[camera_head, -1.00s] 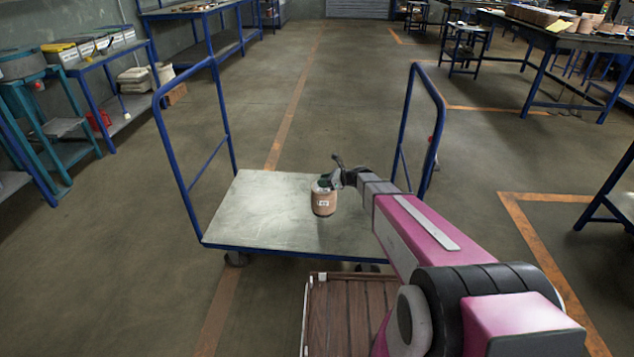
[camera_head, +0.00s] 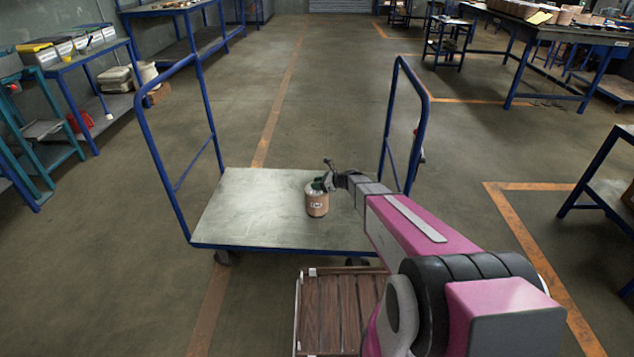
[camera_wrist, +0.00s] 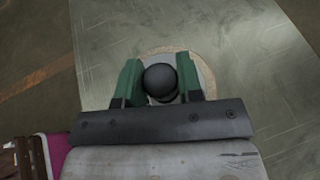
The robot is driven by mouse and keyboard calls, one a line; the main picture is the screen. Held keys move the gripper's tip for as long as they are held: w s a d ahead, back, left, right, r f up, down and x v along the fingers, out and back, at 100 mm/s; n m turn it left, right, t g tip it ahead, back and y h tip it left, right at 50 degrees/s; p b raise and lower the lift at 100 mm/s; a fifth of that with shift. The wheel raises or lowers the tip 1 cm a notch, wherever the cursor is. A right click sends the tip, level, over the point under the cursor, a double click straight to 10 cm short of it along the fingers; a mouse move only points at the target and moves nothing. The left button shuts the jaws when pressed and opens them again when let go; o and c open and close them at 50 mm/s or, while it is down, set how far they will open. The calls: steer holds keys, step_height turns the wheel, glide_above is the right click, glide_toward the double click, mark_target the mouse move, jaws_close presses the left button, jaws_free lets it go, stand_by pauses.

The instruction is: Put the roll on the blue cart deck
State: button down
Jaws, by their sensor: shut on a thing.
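The roll (camera_head: 317,203) is a short brown cylinder with a white label, upright at the right part of the cart deck. My gripper (camera_head: 324,184) is at its top. In the wrist view my gripper (camera_wrist: 160,82) has its green fingers shut on the dark round knob at the roll's centre, and the roll's pale rim (camera_wrist: 207,75) shows around them. The blue cart deck (camera_head: 250,212) is a pale grey plate with a blue edge. It also fills much of the wrist view (camera_wrist: 240,50). Whether the roll touches the deck or hangs just above it I cannot tell.
Blue upright handles stand at the cart's left (camera_head: 165,160) and right (camera_head: 388,120) ends. A slatted wooden crate (camera_head: 335,312) is in front of the cart, below my arm. The deck's left half is bare. Workbenches (camera_head: 550,50) stand farther off.

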steer(key=c, duration=0.8)
jaws_free()
steer(key=shift+d+r, duration=0.15)
steer(key=v, duration=1.1)
steer(key=s+d+r+n+g+h, duration=0.1)
steer(key=s+d+r+n+h, duration=0.2)
steer(key=s+n, duration=0.4)
steer(key=s+d+r+n+g+h, duration=0.2)
steer(key=s+n+h, duration=0.3)
steer(key=s, duration=0.7)
steer(key=s+d+r+n+g+h, duration=0.1)
steer(key=s+d+r+n+h, duration=0.2)
steer(key=s+n, duration=0.6)
steer(key=shift+s+d+r+n+h, duration=0.1)
steer(key=shift+d+r+n+h, duration=0.1)
steer(key=shift+r+h, duration=0.3)
steer(key=shift+s+d+r+n+h, duration=0.1)
steer(key=shift+d+r+h, duration=0.1)
steer(key=shift+r+h, duration=0.25)
